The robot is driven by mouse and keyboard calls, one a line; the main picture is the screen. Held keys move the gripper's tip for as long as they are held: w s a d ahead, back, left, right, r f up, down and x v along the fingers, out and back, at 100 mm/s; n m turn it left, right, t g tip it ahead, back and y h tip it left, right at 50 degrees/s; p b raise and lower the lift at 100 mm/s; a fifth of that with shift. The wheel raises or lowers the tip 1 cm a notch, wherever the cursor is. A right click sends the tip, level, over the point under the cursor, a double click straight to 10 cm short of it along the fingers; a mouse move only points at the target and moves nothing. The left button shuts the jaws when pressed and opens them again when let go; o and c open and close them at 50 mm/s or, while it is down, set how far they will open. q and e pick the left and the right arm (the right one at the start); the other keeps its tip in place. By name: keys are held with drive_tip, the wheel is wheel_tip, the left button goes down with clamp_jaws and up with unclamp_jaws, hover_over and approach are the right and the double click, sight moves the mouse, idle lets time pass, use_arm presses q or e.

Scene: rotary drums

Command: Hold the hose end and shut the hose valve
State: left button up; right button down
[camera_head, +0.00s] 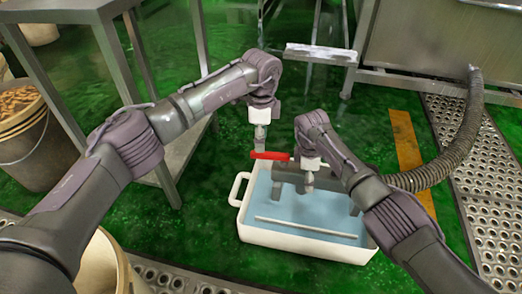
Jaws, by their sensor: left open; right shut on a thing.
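The red valve handle (270,155) shows just above the white basin's back rim, pointing left. The ribbed grey hose (462,140) curves down from the upper right and passes behind my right forearm; its end and most of the valve body are hidden. My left gripper (260,142) is open and points down right above the red handle; whether it touches the handle is unclear. My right gripper (308,184) points down over the basin, just right of the handle, and is shut on what seems to be the hose end, though the grip itself is mostly covered.
A steel table stands at the left, beside a bucket (35,150). Perforated metal floor strips (490,235) lie at the right. Green floor is open around the basin.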

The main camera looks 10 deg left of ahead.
sight(270, 158)
use_arm(q)
drive_tip(key=shift+f, duration=2.65)
clamp_jaws()
